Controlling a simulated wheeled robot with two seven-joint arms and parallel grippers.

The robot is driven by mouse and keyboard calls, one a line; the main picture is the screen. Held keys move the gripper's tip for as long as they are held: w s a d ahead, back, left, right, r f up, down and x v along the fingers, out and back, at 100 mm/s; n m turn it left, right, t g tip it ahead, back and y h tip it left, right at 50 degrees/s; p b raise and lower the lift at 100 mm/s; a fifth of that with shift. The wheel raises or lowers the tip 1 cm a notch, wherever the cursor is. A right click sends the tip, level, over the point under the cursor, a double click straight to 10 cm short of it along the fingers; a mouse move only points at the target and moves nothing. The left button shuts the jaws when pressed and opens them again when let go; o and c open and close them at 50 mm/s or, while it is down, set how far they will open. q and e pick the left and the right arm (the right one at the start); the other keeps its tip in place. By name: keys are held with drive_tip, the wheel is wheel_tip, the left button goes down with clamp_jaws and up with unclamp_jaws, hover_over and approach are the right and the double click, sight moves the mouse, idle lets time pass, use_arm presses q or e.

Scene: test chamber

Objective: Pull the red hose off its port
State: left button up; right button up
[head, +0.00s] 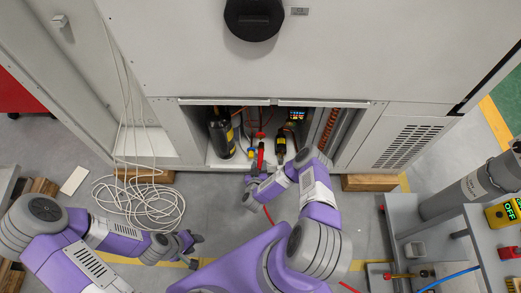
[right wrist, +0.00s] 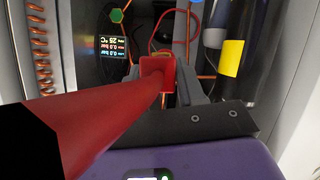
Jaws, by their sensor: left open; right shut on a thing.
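The red hose (head: 261,157) shows in the open bay of the white cabinet, just in front of my right gripper (head: 254,181). In the right wrist view the thick red hose (right wrist: 90,122) runs from the lower left to a red end piece (right wrist: 157,72) between the dark fingers of my right gripper (right wrist: 160,82). That gripper is shut on the hose. The port is hidden behind the red piece and the fingers, so I cannot tell whether the hose sits on it. My left gripper (head: 192,246) is open and empty, low over the floor, outside the cabinet.
In the bay stand a black bottle (head: 220,136) with a yellow band, a small display (head: 297,115) and copper coils (head: 328,130). A white cable coil (head: 140,203) lies on the floor at left. A grey cart (head: 440,240) stands at right. Floor before the bay is partly clear.

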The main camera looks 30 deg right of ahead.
drive_tip(key=shift+s+a, duration=0.2)
drive_tip(key=shift+s, duration=0.05)
